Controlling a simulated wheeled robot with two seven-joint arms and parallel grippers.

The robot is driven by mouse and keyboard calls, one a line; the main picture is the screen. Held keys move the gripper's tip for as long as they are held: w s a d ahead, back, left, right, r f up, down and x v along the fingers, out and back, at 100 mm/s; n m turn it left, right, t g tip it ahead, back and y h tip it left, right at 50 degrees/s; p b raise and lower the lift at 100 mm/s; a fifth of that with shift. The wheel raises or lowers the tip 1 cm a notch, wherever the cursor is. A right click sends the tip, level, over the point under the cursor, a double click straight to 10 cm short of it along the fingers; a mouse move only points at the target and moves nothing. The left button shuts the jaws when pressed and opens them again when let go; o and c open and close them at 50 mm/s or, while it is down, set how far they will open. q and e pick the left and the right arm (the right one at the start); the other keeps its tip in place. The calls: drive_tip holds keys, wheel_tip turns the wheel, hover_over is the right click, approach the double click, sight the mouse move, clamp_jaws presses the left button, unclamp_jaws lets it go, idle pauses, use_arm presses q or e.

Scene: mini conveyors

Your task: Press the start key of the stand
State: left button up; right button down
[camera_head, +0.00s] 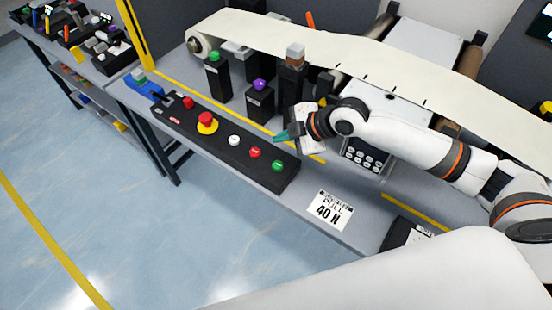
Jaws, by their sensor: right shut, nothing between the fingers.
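A long black control box (222,145) lies along the front of the bench. On it are a green button (277,166), a red button (255,153), a white button (234,141) and a red mushroom button on a yellow base (207,123), with more controls toward its left end. The button labels are too small to read, so I cannot tell which is the start key. My right gripper (280,138) is shut and empty, its teal fingertips near the box's back edge, behind the red and green buttons. I cannot tell its exact height. My left gripper is not in view.
Dark posts with green (212,56) and purple (259,85) tops stand behind the box, left of my right arm. A pale conveyor belt (270,36) runs behind.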

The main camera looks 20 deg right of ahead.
drive_tip(key=b, duration=0.7)
hover_over(282, 167)
wheel_tip(282, 167, down, 7)
drive_tip(key=shift+f, duration=0.1)
use_arm(q)
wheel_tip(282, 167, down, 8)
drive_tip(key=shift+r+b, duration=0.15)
drive_tip(key=shift+b, duration=0.2)
use_arm(e)
drive_tip(key=shift+f, duration=0.8)
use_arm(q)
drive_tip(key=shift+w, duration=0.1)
use_arm(e)
drive_tip(key=shift+f, duration=0.15)
drive_tip(key=shift+f, duration=0.3)
